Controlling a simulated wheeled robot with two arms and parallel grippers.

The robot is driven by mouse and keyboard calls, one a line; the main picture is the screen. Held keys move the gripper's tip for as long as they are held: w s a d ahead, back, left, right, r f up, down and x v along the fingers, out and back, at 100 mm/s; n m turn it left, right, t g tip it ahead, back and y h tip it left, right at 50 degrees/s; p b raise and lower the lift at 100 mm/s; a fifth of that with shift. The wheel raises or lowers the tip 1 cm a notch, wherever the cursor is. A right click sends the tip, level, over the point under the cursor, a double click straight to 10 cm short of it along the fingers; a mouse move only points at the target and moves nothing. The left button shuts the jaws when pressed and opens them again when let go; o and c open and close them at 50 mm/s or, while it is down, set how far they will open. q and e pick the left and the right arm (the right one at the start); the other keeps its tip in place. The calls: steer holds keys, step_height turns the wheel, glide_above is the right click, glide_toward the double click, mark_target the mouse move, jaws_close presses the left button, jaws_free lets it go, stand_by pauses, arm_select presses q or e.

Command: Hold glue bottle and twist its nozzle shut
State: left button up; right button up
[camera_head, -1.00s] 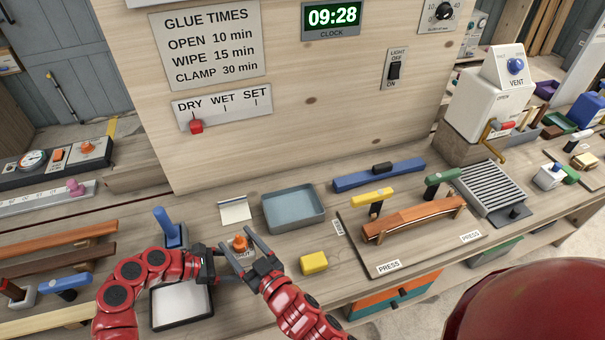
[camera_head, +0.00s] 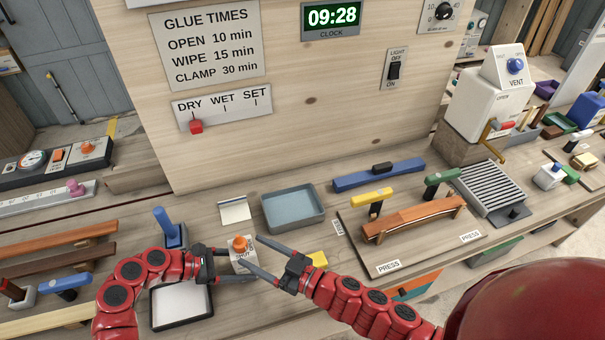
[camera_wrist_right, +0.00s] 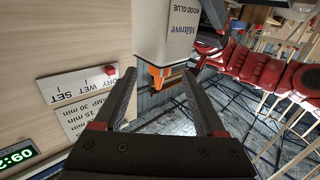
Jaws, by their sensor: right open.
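The glue bottle (camera_head: 243,262) is white with an orange nozzle (camera_head: 239,243) and stands upright on the bench. My left gripper (camera_head: 240,266) comes from the left, with a finger on either side of the bottle, shut on its body. My right gripper (camera_head: 250,250) is open to the right of the bottle, its fingertips near the nozzle and holding nothing. In the right wrist view the bottle (camera_wrist_right: 167,30) appears upside down, with its orange nozzle (camera_wrist_right: 160,75) beyond and between the open fingertips. The nozzle's exact turn is hard to tell.
A grey tray (camera_head: 293,208) lies behind, and a white-lined tray (camera_head: 182,303) in front of my left arm. A press board (camera_head: 410,235) with a curved wooden piece stands to the right.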

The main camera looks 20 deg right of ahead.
steer(key=v, duration=0.7)
steer(key=w+d+r+m+h, duration=0.2)
steer(key=w+d+h, duration=0.1)
steer(key=w, duration=0.3)
steer(key=w+d+r+m+t+h, duration=0.1)
steer(key=w+d+r+m+h, duration=0.1)
steer(key=w, duration=0.5)
steer(key=w+d+r+m+h, duration=0.1)
steer(key=w+d+m+h, duration=0.1)
steer(key=w+d+h, duration=0.2)
steer(key=shift+w+d+r+m+t, duration=0.4)
steer(key=shift+w+d, duration=0.5)
steer(key=shift+w, duration=0.8)
